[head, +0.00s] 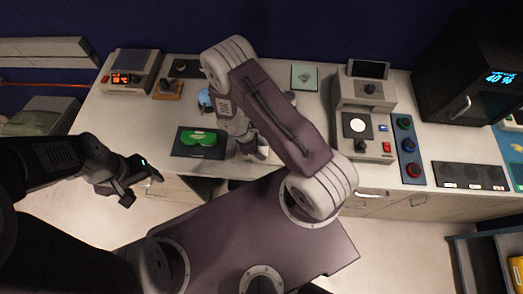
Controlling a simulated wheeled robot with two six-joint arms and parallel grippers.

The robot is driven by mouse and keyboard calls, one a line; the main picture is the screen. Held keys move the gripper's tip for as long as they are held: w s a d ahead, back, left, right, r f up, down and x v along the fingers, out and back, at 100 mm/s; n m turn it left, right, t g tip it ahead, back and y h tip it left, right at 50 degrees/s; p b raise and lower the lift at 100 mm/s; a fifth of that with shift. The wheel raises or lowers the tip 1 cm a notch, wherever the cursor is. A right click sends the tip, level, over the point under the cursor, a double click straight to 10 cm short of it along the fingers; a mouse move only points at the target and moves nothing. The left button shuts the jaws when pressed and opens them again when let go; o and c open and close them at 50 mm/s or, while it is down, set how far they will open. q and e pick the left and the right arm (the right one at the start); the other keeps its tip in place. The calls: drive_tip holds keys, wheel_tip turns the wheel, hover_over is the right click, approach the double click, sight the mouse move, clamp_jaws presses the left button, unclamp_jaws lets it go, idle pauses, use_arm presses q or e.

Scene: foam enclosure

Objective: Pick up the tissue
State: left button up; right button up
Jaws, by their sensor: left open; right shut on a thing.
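My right gripper (250,150) is at the front edge of the counter, partly hidden behind my own arm link. It is shut on a small pale thing (263,153), which looks like the tissue, though it is too small and covered to be sure. My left gripper (140,182) is open and empty, in front of the counter's left part and apart from everything on it.
Green goggles (198,138) lie on a dark mat (182,149) just left of my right gripper. A pale green square (304,77) lies at the back. A device with a white disc (357,126) and coloured buttons (408,145) stand to the right.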

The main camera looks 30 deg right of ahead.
sight(265, 152)
wheel_tip(265, 152, up, 4)
drive_tip(key=shift+s+a+f+b, duration=0.1)
drive_tip(key=shift+s+b, duration=0.05)
drive_tip(key=shift+b, duration=0.45)
drive_tip(key=s+a+r+b, duration=0.1)
drive_tip(key=s+r+b, duration=0.1)
drive_tip(key=s+r, duration=0.4)
drive_tip(key=s, duration=0.5)
drive_tip(key=shift+s+a+r, duration=0.15)
drive_tip(key=shift+a+r, duration=0.1)
drive_tip(key=shift+r, duration=0.15)
